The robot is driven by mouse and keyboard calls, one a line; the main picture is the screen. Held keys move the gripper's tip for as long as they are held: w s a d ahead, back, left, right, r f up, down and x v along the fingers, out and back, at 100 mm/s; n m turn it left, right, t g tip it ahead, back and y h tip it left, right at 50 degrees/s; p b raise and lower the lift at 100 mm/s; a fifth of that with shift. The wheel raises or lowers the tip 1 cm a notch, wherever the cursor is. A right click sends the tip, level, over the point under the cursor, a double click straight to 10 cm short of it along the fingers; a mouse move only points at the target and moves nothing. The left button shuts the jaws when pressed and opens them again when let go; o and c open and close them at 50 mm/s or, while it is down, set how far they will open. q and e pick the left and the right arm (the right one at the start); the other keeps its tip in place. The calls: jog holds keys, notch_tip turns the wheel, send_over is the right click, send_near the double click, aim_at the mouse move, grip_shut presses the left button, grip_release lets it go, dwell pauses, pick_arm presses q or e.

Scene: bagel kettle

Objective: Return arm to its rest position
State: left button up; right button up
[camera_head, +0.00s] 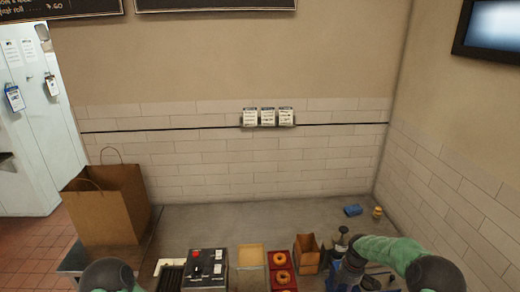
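My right arm comes in at the bottom right and reaches left over the counter (230,219). Its forearm ends near a cluster of dark and blue parts (350,267). I cannot make out the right gripper's fingers there, or whether they hold anything. A dark upright item (341,240) stands close to the end of that arm; it is too small to name surely. Only a rounded part of my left arm shows at the bottom left, and the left gripper is out of view.
A large paper bag (108,210) stands at the left. Along the front are a black and silver machine (206,268), a tan box (251,258), red trays with bagels (281,272) and a small brown bag (307,250). A blue item (353,210) lies farther back. The counter's back middle is clear.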

jog(key=s+a+f+m+y+b, duration=0.1)
jog(key=s+a+f+m+b, duration=0.55)
jog(key=f, duration=0.65)
jog(key=s+a+f+m+y+b, duration=0.25)
jog(key=s+a+f+b, duration=0.55)
jog(key=f, duration=0.4)
jog(key=s+a+f+m+b, duration=0.3)
jog(key=s+f+m+b, duration=0.2)
jog(key=s, duration=0.4)
jog(key=s+a+f+m+b, duration=0.3)
jog(key=s+f+m+b, duration=0.2)
jog(key=s+f, duration=0.2)
jog(key=shift+s+a+f+m, duration=0.3)
jog(key=shift+s+a+m, duration=0.1)
jog(key=shift+s, duration=0.75)
jog(key=shift+c, duration=0.6)
jog(key=shift+d+r, duration=0.1)
